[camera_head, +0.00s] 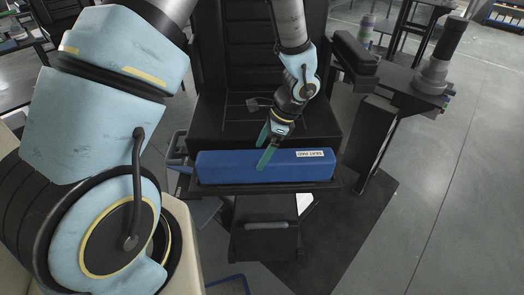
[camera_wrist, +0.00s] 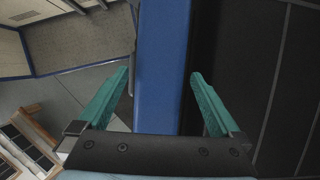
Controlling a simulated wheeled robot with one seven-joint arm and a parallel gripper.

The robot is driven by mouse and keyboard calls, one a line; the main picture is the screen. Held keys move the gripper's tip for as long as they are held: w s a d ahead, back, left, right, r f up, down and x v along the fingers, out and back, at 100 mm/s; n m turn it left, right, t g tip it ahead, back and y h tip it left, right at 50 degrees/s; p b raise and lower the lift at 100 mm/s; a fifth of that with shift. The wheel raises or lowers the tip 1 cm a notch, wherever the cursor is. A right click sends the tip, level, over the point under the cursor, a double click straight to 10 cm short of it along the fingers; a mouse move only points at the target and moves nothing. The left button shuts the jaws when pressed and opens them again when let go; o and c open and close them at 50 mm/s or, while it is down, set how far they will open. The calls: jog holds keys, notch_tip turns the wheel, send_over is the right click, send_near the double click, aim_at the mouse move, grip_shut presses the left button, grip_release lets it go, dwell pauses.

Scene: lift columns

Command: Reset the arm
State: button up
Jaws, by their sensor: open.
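My gripper (camera_head: 265,146) is at the blue box-shaped pad (camera_head: 232,168), which has a white label near its right end. The pad lies along the front edge of a black seat (camera_head: 215,120). In the wrist view my gripper (camera_wrist: 158,82) has its two green fingers apart, with the blue pad (camera_wrist: 163,60) running between and beyond them. Whether the fingers touch the pad cannot be told.
The black seat's tall back (camera_head: 235,50) rises behind my gripper. A dark mat (camera_head: 335,225) lies on the grey floor, which is open at the right.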

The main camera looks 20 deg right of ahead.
jog(key=shift+r, duration=0.5)
jog(key=shift+f, duration=0.1)
jog(key=c, duration=1.5)
jog(key=shift+c, duration=0.3)
jog(key=shift+f, duration=0.1)
jog(key=shift+r+p, duration=2.95)
jog(key=shift+r, duration=0.7)
grip_shut()
